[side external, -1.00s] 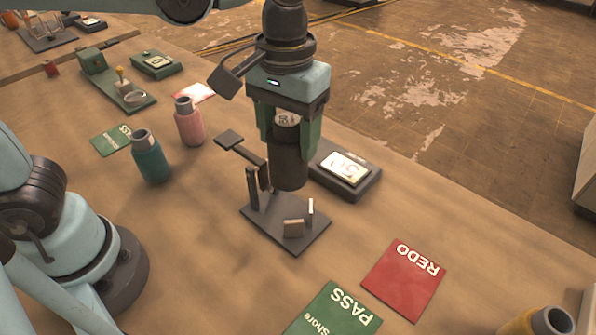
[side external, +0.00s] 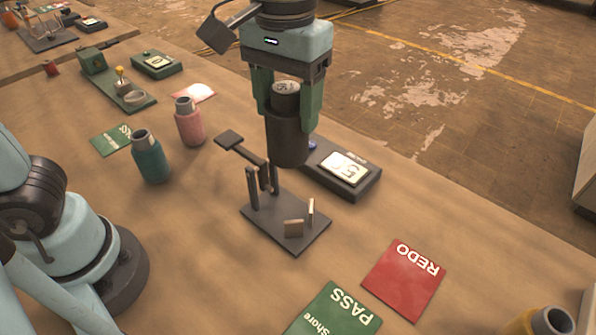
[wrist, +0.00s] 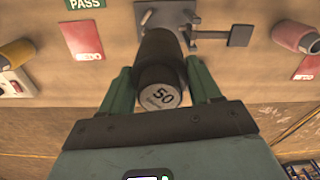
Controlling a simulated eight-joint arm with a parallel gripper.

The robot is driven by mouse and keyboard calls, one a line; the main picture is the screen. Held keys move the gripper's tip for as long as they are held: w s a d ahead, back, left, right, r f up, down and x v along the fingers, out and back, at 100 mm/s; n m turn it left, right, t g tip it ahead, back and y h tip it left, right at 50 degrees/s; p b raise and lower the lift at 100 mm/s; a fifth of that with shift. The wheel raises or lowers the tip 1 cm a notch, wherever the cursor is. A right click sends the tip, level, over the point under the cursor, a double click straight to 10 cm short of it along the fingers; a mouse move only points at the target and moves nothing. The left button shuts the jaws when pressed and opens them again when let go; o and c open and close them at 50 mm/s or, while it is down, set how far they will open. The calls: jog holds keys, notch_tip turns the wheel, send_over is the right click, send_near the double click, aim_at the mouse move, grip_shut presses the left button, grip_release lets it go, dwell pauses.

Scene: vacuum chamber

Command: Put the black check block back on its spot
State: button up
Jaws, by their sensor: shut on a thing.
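The black check block (side external: 288,140) is a dark cylinder with a pale round label on its top end. The label reads 50 in the wrist view (wrist: 158,98). My gripper (side external: 285,108) is shut on the block's sides, with a green finger on each side, and holds it upright in the air. In the side view the block hangs above and behind the dark fixture plate (side external: 270,238), in front of part of the display unit (side external: 362,190). The fixture carries upright posts, small blocks and a lever arm. The wrist view shows part of this fixture (wrist: 208,17) beyond the block.
A green PASS card (side external: 333,312) and a red REDO card (side external: 403,280) lie at the front right. A teal bottle (side external: 152,160) and a pink bottle (side external: 189,125) stand left of the fixture. A yellow bottle (side external: 540,322) is at the lower right. Table between fixture and REDO card is clear.

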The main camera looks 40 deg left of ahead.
notch_tip(320, 180, up, 2)
jog(key=shift+r, duration=0.15)
jog(key=w+a+n, duration=0.9)
jog(key=w+a, duration=0.3)
jog(key=a, duration=0.1)
jog(key=shift+w+a+f, duration=0.65)
jog(key=shift+a+f, duration=1.2)
jog(key=shift+f, duration=1.25)
jog(key=shift+w+a+f, duration=0.65)
jog(key=shift+a+f, duration=1.25)
jog(key=shift+f, duration=1.25)
jog(key=shift+w+a+f, duration=0.65)
jog(key=shift+a+f, duration=1.2)
jog(key=shift+f, duration=1.25)
jog(key=shift+f, duration=0.15)
jog(key=o, duration=1.4)
